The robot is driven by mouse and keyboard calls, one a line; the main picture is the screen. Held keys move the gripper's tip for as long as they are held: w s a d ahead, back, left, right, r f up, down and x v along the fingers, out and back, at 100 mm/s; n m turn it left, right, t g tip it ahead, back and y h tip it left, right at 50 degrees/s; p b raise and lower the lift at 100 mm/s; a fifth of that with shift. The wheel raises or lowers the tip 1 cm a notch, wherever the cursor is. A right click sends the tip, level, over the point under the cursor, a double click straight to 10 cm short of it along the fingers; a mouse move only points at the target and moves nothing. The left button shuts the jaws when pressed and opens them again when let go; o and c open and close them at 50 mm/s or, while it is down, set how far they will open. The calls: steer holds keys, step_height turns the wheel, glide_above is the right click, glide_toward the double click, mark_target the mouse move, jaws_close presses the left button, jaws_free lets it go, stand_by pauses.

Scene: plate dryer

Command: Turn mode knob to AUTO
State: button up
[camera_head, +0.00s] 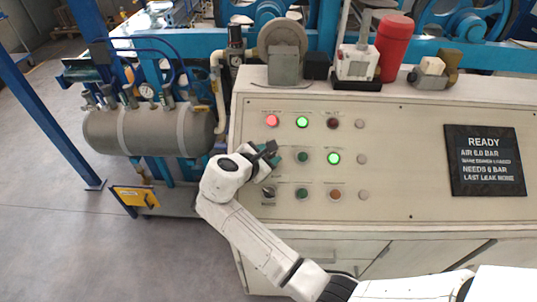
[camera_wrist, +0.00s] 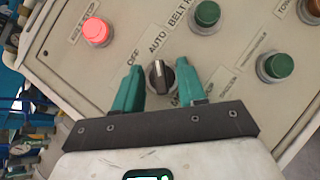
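The mode knob (camera_wrist: 158,77) is a black, grey-edged rotary switch on the cream panel, seen in the wrist view. The labels OFF and AUTO show above it, and another label at its right is partly covered. My gripper (camera_wrist: 160,66) is open, with one green finger on each side of the knob and a visible gap on both sides. In the head view my gripper (camera_head: 271,154) is at the panel's left part and hides the knob.
A lit red button (camera_wrist: 96,31) and green buttons (camera_wrist: 207,14) (camera_wrist: 278,66) are close to the fingers. Another rotary switch (camera_head: 268,191) sits below my gripper. A dark READY display (camera_head: 485,160) is at the right. A grey tank (camera_head: 150,130) stands left of the console.

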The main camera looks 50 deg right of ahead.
steer(key=b+v, duration=0.1)
steer(key=v, duration=0.9)
steer(key=shift+a+r, duration=0.25)
steer(key=shift+a, duration=0.1)
